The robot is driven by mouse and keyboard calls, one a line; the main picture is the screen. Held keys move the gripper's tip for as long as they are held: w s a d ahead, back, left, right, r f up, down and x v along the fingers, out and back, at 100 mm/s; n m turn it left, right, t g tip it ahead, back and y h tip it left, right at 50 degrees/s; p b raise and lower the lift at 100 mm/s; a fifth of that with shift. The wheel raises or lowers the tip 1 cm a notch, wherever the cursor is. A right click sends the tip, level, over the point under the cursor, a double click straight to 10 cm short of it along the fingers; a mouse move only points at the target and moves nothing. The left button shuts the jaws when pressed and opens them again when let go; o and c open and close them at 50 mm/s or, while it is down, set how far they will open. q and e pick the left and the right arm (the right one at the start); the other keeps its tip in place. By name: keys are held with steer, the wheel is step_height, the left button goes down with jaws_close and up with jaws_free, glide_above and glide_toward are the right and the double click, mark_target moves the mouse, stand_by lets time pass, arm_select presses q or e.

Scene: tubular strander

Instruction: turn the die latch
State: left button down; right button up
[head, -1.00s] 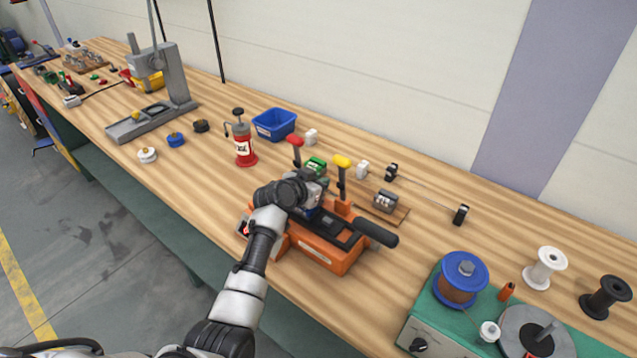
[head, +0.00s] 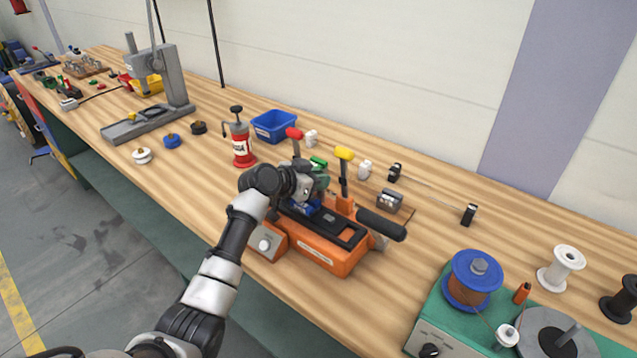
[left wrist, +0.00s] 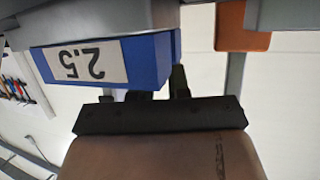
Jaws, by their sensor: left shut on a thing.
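An orange bench machine (head: 322,254) with a black top and a long black handle (head: 381,224) stands at the front of the bench. A blue block (head: 304,206) sits in it; in the left wrist view a blue block (left wrist: 150,62) carries an upside-down "2.5" label. My left gripper (head: 308,190) reaches the machine's top beside the blue block. It is shut on a small part, apparently the die latch, which its own body mostly hides. My right gripper is out of view.
Red-knobbed (head: 294,134) and yellow-knobbed (head: 344,153) levers rise close behind the gripper. A red bottle-like tool (head: 240,147) and a blue bin (head: 272,126) stand behind left. A spool unit (head: 473,278) stands at right.

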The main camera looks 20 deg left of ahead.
arm_select(q)
steer(key=c, duration=1.2)
jaws_free()
steer(key=shift+o, duration=0.2)
steer(key=b+v, duration=0.1)
steer(key=v, duration=1)
steer(key=shift+b, duration=0.35)
steer(key=shift+w, duration=0.1)
